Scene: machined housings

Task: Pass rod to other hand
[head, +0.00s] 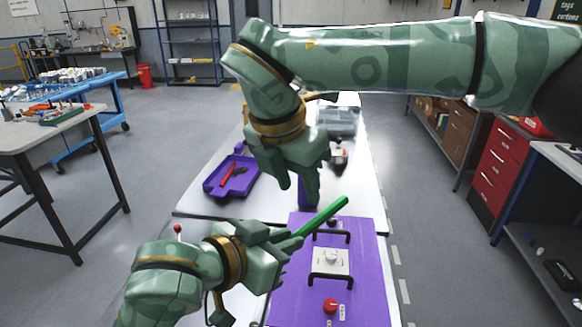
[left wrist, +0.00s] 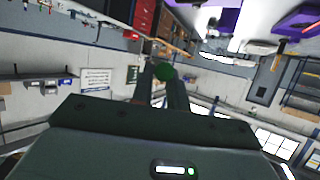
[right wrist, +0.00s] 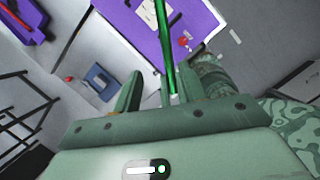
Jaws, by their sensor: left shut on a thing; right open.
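The green rod (head: 322,216) slants up to the right over the purple panel in the head view. My left gripper (head: 295,241) is shut on its lower end. In the left wrist view the rod (left wrist: 166,72) shows nearly end-on between the fingers of that gripper (left wrist: 163,85). My right gripper (head: 298,186) points down just above and left of the rod, open and empty. In the right wrist view the rod (right wrist: 167,45) runs lengthwise near the right finger of the open gripper (right wrist: 158,88); I cannot tell whether it lies between the fingers.
The purple panel (head: 290,290) carries black handles (head: 331,284), a white knob box (head: 330,260) and a red button (head: 330,305). A purple tray (head: 209,186) with a red-handled tool lies on the white table (head: 355,180). A side bench (head: 60,135) stands at the left.

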